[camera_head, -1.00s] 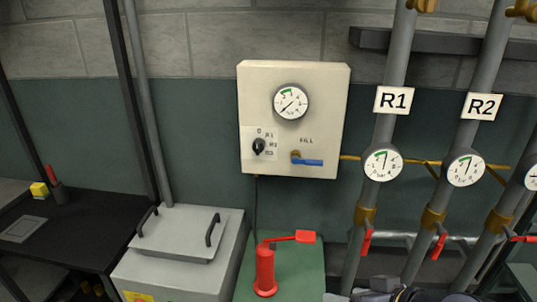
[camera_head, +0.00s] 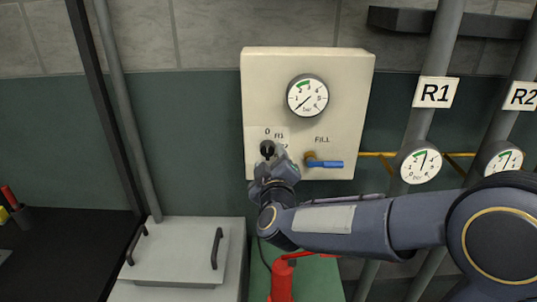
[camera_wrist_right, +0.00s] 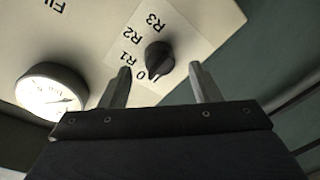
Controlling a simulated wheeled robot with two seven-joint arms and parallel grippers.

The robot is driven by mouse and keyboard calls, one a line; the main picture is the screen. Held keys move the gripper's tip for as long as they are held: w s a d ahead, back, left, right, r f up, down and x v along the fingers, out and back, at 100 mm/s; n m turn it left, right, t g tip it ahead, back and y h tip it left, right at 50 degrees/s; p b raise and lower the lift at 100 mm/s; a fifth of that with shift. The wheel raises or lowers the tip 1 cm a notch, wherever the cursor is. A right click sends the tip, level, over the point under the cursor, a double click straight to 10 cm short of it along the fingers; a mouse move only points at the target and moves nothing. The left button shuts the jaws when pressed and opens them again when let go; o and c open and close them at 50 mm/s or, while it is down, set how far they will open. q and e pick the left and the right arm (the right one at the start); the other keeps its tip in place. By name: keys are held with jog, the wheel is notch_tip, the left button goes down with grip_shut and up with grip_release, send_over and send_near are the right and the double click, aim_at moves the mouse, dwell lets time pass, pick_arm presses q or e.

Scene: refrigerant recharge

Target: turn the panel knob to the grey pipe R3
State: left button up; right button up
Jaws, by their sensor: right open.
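The black panel knob (camera_head: 267,148) is at the lower left of the cream panel (camera_head: 350,75). In the right wrist view the knob (camera_wrist_right: 159,56) stands beside the printed marks 0, R1, R2 and R3, and its pointer appears to be at 0. My right gripper (camera_head: 268,162) is at the knob, partly covering its label plate. In the right wrist view the open fingers (camera_wrist_right: 160,68) point at the knob, one toward each side, with gaps visible. Contact does not show. My left gripper is out of view. No R3 pipe label shows in the head view.
A blue FILL lever (camera_head: 325,163) is right of the knob, with a pressure gauge (camera_head: 307,95) above. Grey pipes R1 (camera_head: 447,45) and R2 (camera_head: 495,135) stand at right. A red device (camera_head: 282,281) and a grey lidded box (camera_head: 180,250) are below.

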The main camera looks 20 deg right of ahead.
aim_at(269, 155)
jog(key=shift+w+d, duration=0.15)
jog(key=shift+w, duration=0.7)
jog(key=shift+w+d, duration=0.15)
jog(key=shift+w, duration=0.65)
jog(key=shift+c, duration=0.4)
jog(key=c, duration=0.9)
